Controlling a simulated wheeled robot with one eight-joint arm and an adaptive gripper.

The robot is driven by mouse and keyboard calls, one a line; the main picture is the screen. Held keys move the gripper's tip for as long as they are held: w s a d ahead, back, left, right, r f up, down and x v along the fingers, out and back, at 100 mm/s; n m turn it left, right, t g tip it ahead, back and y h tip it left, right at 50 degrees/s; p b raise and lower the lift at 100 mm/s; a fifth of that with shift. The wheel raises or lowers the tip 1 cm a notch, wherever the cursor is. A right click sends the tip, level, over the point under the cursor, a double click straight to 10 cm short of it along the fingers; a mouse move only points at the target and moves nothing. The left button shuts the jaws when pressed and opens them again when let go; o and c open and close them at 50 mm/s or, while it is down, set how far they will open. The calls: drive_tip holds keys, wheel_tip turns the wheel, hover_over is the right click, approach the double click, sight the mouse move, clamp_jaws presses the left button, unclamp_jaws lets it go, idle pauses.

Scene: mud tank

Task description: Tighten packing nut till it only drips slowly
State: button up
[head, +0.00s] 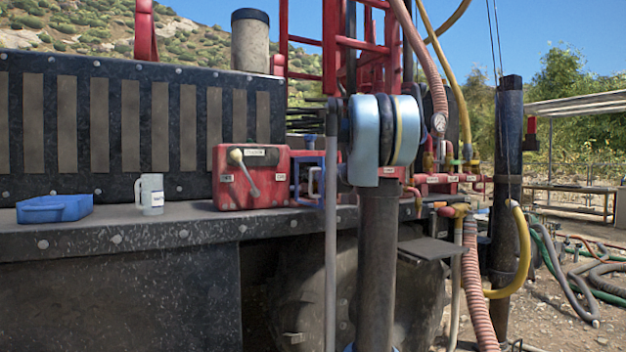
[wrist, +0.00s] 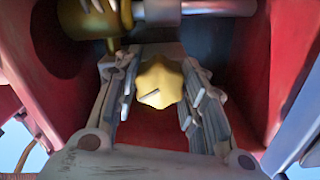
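In the wrist view, a brass lobed nut (wrist: 160,83) with a small pale mark on its face sits inside a red housing (wrist: 268,60). It looks like the packing nut. The two grey fingers of my gripper (wrist: 158,88) stand on either side of it, with the nut between their tips. I see little or no gap at the tips and cannot tell whether they press on it. A brass fitting (wrist: 110,18) and a shiny rod (wrist: 195,7) lie just above. No water drip shows. In the head view, the nut and gripper cannot be made out.
In the head view, a red box with a lever (head: 251,177), a white mug (head: 150,194) and a blue tray (head: 54,208) stand on the dark ledge (head: 120,238). Red pipework (head: 437,181) and hoses (head: 474,285) crowd the right. Red walls hem my gripper in.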

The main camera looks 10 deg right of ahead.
drive_tip(key=shift+m, duration=0.4)
drive_tip(key=m, duration=0.2)
drive_tip(key=shift+m, duration=2.2)
drive_tip(key=o, duration=1.1)
drive_tip(key=v, duration=1.2)
